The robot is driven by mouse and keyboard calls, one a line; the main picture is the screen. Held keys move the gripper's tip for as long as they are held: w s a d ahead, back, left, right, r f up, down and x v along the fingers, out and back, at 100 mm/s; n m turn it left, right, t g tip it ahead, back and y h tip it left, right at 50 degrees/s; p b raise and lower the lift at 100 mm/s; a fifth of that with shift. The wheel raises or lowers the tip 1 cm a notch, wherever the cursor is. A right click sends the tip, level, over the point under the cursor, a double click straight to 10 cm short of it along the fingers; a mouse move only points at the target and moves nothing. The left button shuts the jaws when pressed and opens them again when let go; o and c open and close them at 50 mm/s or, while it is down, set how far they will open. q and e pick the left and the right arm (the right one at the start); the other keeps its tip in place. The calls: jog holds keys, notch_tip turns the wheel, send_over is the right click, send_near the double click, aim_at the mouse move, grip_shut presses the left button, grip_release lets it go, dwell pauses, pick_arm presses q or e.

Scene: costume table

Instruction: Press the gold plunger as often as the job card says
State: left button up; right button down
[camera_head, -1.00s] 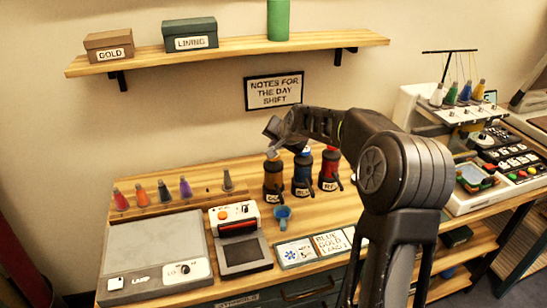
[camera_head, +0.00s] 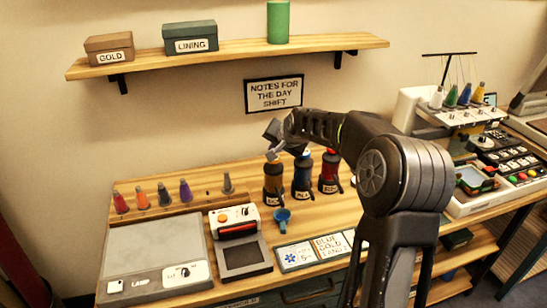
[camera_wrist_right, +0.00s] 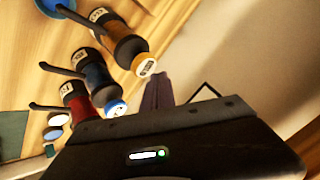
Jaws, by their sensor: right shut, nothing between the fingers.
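The gold dispenser (camera_head: 273,184) stands upright at the left of a row of three. Its pale-gold plunger top shows in the right wrist view (camera_wrist_right: 144,66). My right gripper (camera_head: 272,149) is shut and empty, close above this plunger in the head view. In the right wrist view its fingers (camera_wrist_right: 157,92) appear beside the plunger top; I cannot tell if they touch. The job card (camera_head: 297,255) lies in front, with a blue star-like symbol and small writing I cannot read surely. A card beside it (camera_head: 331,246) reads BLUE, GOLD and a partly unclear last line. My left gripper is out of view.
The blue dispenser (camera_head: 302,177) and red dispenser (camera_head: 330,173) stand close to the right. A blue cup (camera_head: 282,217) is in front of the gold one. A lamp box (camera_head: 155,256), a small machine (camera_head: 238,240) and thread cones (camera_head: 164,193) are left. A shelf (camera_head: 230,57) hangs above.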

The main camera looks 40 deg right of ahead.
jog(key=shift+f, duration=0.15)
dwell(0.8)
jog(key=shift+f+b, duration=0.3)
jog(key=shift+b, duration=0.15)
jog(key=shift+f+b, duration=0.7)
jog(key=shift+f, duration=0.2)
dwell(0.7)
jog(key=shift+r, duration=0.1)
jog(key=shift+r+p, duration=0.95)
jog(key=shift+r, duration=0.25)
jog(key=shift+r+p, duration=1.8)
jog(key=shift+r, duration=0.75)
